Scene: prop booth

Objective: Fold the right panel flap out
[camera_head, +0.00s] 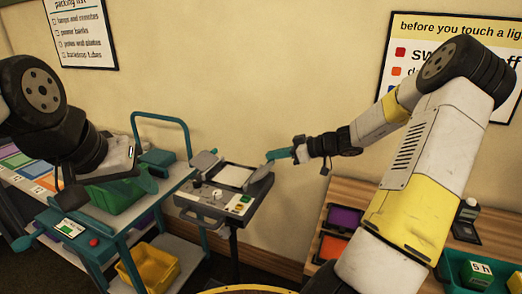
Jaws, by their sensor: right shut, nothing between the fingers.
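A grey control panel (213,203) stands on a dark post near the wall, with a pale screen, knobs and small buttons on its top. A grey flap (258,184) stands raised along its right side. Another grey flap (204,160) shows at its back left.
The teal cart (168,190) holds a green bin (118,198) on top and a yellow bin (150,266) below, left of the panel. A wooden bench (345,187) with purple and orange trays stands at the right. The wall is close behind the panel.

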